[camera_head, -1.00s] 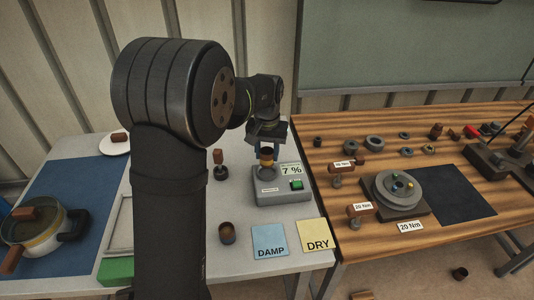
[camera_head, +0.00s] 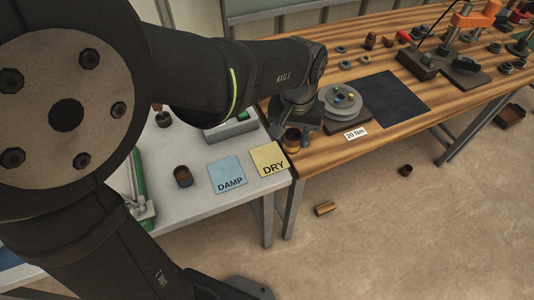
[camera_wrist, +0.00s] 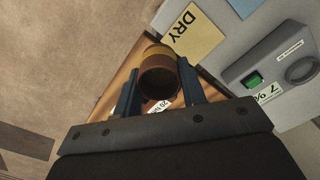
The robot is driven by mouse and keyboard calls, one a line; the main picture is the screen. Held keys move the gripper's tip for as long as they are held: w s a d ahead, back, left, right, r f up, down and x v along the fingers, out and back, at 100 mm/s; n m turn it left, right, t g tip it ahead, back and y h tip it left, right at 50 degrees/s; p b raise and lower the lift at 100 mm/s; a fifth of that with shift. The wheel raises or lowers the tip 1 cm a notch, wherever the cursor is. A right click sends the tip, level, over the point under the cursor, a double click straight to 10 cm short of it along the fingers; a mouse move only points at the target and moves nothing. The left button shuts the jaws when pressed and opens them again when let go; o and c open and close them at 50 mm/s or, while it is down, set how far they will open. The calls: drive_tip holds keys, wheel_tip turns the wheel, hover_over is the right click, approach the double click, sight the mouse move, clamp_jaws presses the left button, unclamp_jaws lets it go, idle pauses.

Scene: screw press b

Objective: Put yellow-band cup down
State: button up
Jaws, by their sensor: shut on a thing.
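The yellow-band cup (camera_head: 292,140) is a brown cup with a yellow band. My gripper (camera_wrist: 159,78) is shut on it; in the wrist view the cup (camera_wrist: 160,80) sits between the two blue fingers with its dark mouth toward the camera. In the head view the cup appears just right of the yellow DRY card (camera_head: 268,160), over the near left edge of the wooden bench. I cannot tell its exact height. The DRY card also shows in the wrist view (camera_wrist: 191,33), beside the cup. The blue DAMP card (camera_head: 228,177) lies left of the DRY card.
Another brown cup (camera_head: 183,176) stands on the white table, left of the DAMP card. The grey meter (camera_head: 230,129) is partly hidden behind my arm. A round grey fixture (camera_head: 341,103) and a dark mat (camera_head: 387,105) are on the wooden bench. Pieces lie on the floor.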

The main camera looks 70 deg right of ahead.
drive_tip(key=w+d+f, duration=0.1)
drive_tip(key=w+f, duration=0.1)
drive_tip(key=w+d+f, duration=0.1)
drive_tip(key=w+f, duration=0.1)
drive_tip(key=w+d+f, duration=0.1)
drive_tip(key=w+f, duration=0.2)
drive_tip(key=shift+w+f, duration=0.1)
drive_tip(key=shift+f, duration=1.9)
drive_tip(key=shift+f, duration=0.15)
drive_tip(key=o, duration=1.1)
